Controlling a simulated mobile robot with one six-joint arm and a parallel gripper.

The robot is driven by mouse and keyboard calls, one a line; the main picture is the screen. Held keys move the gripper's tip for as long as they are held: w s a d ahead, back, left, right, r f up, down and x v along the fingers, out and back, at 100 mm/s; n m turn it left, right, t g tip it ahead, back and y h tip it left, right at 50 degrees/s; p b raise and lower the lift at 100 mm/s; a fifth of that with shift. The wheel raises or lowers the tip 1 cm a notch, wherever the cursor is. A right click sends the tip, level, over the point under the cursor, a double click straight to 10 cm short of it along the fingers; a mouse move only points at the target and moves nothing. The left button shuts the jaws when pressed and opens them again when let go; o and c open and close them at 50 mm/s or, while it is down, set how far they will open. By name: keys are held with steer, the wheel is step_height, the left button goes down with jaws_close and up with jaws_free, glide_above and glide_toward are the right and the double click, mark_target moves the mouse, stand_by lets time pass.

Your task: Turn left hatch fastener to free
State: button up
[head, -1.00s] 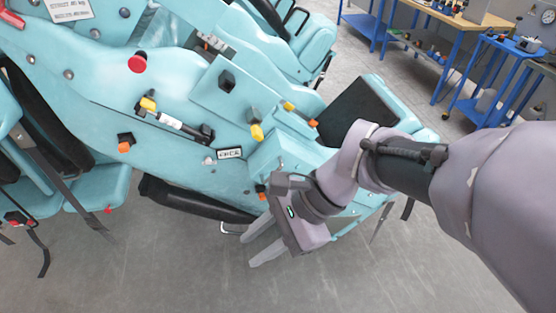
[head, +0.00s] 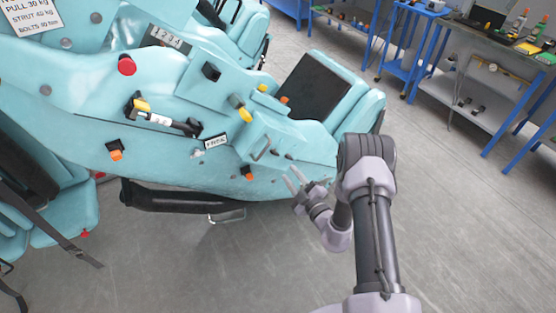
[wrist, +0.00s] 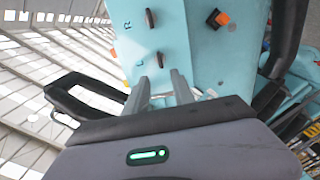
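In the wrist view a teal panel (wrist: 190,50) carries two small black fasteners. The upper fastener (wrist: 149,18) sits by an R. My gripper (wrist: 161,78) is open and empty; its fingertips point at the panel just below the L fastener, seemingly apart from it. In the head view my gripper (head: 298,180) is beside the lower right end of the teal car, under a box with a metal handle (head: 262,149). I cannot make out the two fasteners there.
Orange knobs (head: 247,172) and a yellow-handled black latch (head: 150,112) stick out of the car's side. A black padded bar (head: 170,198) hangs low. Blue workbenches (head: 490,75) stand at the back right. The grey floor is clear in front.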

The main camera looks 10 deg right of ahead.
steer(key=b, duration=0.2)
glide_above(278, 158)
steer(key=s+a, duration=0.1)
steer(key=s, duration=0.4)
steer(key=shift+w, duration=0.15)
steer(key=shift+c, duration=0.2)
jaws_close()
